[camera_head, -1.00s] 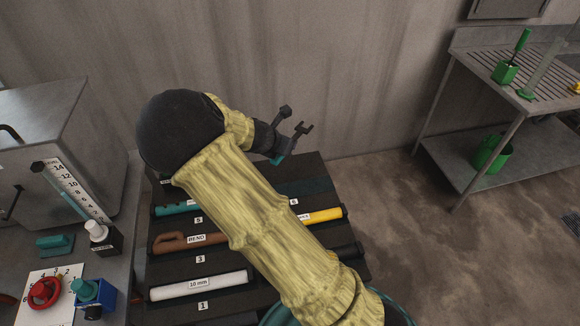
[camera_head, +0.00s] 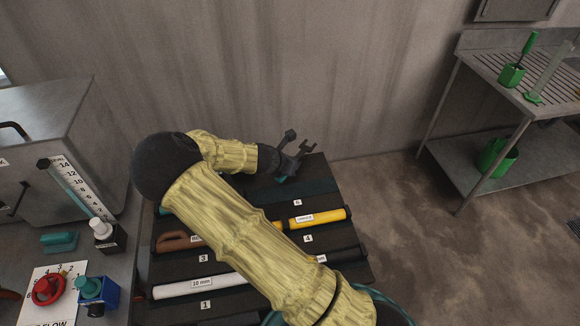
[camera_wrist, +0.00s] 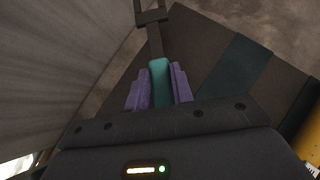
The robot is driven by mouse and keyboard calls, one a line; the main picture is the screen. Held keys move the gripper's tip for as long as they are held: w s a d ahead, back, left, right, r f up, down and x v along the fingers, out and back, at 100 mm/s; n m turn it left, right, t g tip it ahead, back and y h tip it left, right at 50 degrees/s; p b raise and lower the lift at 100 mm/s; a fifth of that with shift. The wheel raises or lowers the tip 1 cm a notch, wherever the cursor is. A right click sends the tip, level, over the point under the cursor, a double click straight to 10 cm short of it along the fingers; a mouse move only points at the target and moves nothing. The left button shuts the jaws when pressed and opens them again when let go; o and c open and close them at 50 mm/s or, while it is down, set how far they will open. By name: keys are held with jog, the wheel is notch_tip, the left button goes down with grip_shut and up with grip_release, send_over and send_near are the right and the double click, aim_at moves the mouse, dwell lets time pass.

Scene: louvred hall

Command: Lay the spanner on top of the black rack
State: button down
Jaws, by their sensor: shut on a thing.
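The spanner (camera_head: 305,150) has a dark forked head and a teal grip. My gripper (camera_head: 284,168) is shut on it, above the far end of the black rack (camera_head: 320,170). In the wrist view the teal grip (camera_wrist: 160,82) sits between my purple finger pads (camera_wrist: 160,95), with its dark shank and head pointing away. In that view the rack (camera_wrist: 203,45) lies behind and below the spanner. I cannot tell how large the gap is. My arm hides part of the rack's middle.
The rack bears a brown-handled tool (camera_head: 176,241), a white tube (camera_head: 197,285) and a yellow tool (camera_head: 317,218) beside numbered labels. A steel table (camera_head: 480,160) stands at far right.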

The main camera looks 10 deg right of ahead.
notch_tip(320, 180, down, 2)
jog(key=shift+f, duration=0.1)
jog(key=shift+d, duration=0.1)
jog(key=c, duration=1.2)
grip_release()
jog(key=shift+s+a+r, duration=0.15)
jog(key=shift+a+r, duration=0.1)
jog(key=shift+a, duration=0.05)
jog(key=v, duration=1.1)
jog(key=shift+b, duration=0.45)
